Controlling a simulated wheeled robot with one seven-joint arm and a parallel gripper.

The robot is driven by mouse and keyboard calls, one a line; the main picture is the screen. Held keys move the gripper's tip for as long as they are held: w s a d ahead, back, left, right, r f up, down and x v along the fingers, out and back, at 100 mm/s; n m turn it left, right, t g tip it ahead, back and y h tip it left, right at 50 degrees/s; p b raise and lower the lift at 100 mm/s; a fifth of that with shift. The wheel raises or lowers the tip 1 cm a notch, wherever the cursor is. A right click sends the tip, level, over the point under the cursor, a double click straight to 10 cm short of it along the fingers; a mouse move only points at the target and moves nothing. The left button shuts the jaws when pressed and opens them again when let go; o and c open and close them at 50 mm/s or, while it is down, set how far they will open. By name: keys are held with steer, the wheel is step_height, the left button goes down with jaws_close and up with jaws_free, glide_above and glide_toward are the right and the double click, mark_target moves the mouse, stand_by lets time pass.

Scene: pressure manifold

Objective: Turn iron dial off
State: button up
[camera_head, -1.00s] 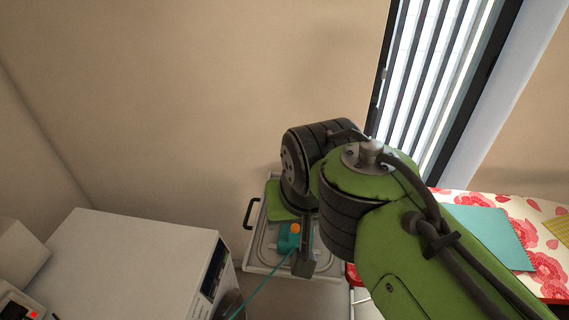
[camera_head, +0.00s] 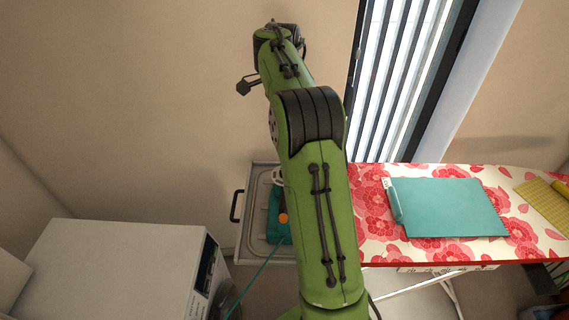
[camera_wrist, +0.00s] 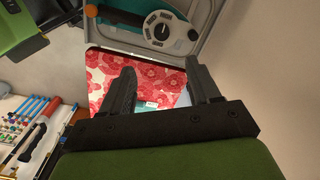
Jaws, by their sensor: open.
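The teal iron (camera_head: 272,226) stands on a grey tray (camera_head: 258,173), partly hidden behind my arm. An orange piece (camera_head: 284,218) shows on it. In the wrist view the teal iron (camera_wrist: 147,9) is at the top, with a pale round dial (camera_wrist: 168,31) on it and an orange end (camera_wrist: 91,12) to the left. The dial's setting is too small to read. My gripper (camera_wrist: 161,72) is open and empty, its two fingers apart and not touching the iron. In the head view my gripper (camera_head: 243,86) is raised well above the tray, against the wall.
A floral ironing board (camera_head: 371,235) with a teal folder-like item (camera_head: 450,207) is at the right. A white appliance (camera_head: 110,265) stands at lower left. Several hand tools (camera_wrist: 28,125) lie at left in the wrist view. The window blind (camera_head: 405,75) is behind my arm.

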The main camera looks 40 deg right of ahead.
steer(key=shift+m, duration=0.5)
steer(key=f+b, duration=0.1)
steer(key=f, duration=0.4)
steer(key=f+b, duration=0.2)
steer(key=f, duration=0.4)
steer(key=d+f+b, duration=0.1)
steer(key=f, duration=0.5)
steer(key=shift+w, duration=0.2)
steer(key=c, duration=1)
